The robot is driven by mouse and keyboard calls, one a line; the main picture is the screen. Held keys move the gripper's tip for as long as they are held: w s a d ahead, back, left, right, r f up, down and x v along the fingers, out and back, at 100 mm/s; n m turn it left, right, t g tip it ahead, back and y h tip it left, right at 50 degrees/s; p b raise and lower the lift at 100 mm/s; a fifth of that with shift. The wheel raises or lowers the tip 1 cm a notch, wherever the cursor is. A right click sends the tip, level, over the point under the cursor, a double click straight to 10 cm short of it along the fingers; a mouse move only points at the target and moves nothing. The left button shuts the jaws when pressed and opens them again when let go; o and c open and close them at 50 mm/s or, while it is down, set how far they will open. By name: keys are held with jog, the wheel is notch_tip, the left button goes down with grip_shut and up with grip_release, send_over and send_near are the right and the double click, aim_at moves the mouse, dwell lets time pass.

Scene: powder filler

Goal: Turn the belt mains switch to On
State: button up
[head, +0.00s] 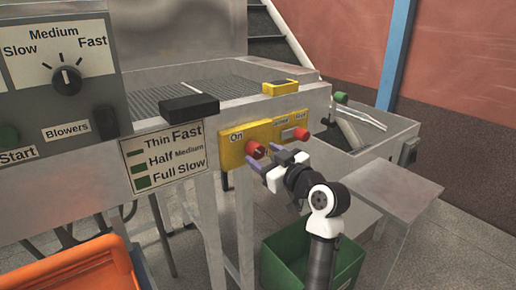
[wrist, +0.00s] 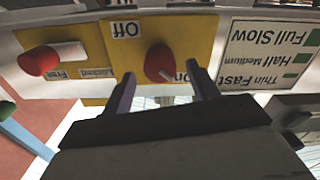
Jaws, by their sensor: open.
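The belt mains switch is a red knob (head: 254,150) on a yellow plate (head: 231,136) on the front of the grey machine, with an "On" label beside it. In the wrist view, which is upside down, the red knob (wrist: 158,62) sits between the "Off" and "On" labels on its yellow plate (wrist: 196,32). I cannot tell its exact setting. My gripper (head: 267,161) is open just in front of the knob. In the wrist view its two purple fingers (wrist: 163,88) reach up on either side of the knob, with gaps visible.
A second red knob (head: 301,133), on a plate with small labels, is close by on the right; the wrist view shows its "Locked" and "Free" labels (wrist: 83,73). A speed sign (head: 166,163) is left of the switch. A green bin (head: 284,262) and orange crate (head: 75,268) stand below.

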aim_at(259, 152)
jog(key=shift+x, duration=1.55)
jog(key=c, duration=1)
